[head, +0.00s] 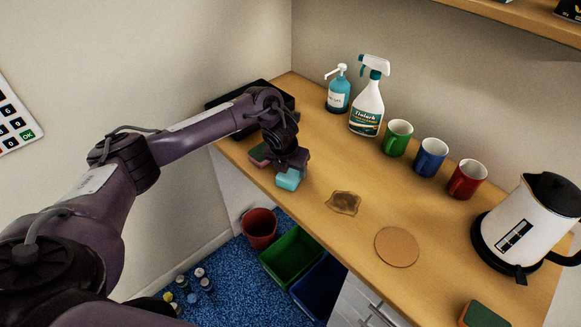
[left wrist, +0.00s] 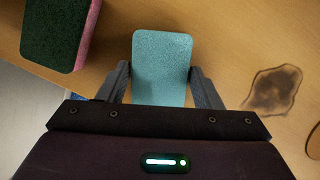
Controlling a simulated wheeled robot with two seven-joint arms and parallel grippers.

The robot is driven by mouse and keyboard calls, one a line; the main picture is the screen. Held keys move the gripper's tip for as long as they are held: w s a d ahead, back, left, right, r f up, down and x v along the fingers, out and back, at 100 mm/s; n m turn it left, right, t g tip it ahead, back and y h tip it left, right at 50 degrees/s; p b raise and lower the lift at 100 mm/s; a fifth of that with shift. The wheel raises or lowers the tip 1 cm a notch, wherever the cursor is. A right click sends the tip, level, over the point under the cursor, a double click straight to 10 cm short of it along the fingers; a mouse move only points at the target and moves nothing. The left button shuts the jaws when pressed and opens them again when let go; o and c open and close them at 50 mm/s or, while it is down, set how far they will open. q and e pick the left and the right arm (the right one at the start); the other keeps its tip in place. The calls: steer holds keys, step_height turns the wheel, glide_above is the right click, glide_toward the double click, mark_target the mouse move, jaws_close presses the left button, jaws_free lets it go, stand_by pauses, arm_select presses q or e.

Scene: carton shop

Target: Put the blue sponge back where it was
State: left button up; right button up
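The light blue sponge (head: 288,180) is at the front edge of the wooden counter (head: 330,165), below my left gripper (head: 291,164). In the left wrist view the sponge (left wrist: 162,65) sits between the two fingers, which lie against its sides. My left gripper looks shut on it. I cannot tell whether the sponge rests on the counter or is just above it. A brown stain (head: 344,202) is on the counter to the right of the sponge. My right gripper is not in view.
A green and pink sponge (left wrist: 60,30) lies left of my gripper. A cork disc (head: 397,247) and a green-orange sponge (head: 483,315) lie rightward. A spray bottle (head: 367,105), soap pump (head: 338,92), mugs (head: 431,157) and kettle (head: 525,225) stand behind. Bins (head: 260,228) are below.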

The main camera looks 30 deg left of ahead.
mark_target(288, 175)
arm_select(q)
steer(key=shift+o, duration=1.4)
steer(key=shift+r, duration=0.1)
steer(key=shift+s+r, duration=0.1)
steer(key=shift+r, duration=0.2)
steer(key=b+v, duration=0.1)
steer(key=v, duration=0.3)
steer(key=shift+r, duration=0.4)
steer(key=p+v, duration=0.2)
steer(key=v, duration=0.4)
steer(key=shift+s+r, duration=0.15)
steer(key=shift+s, duration=0.1)
steer(key=shift+d, duration=0.1)
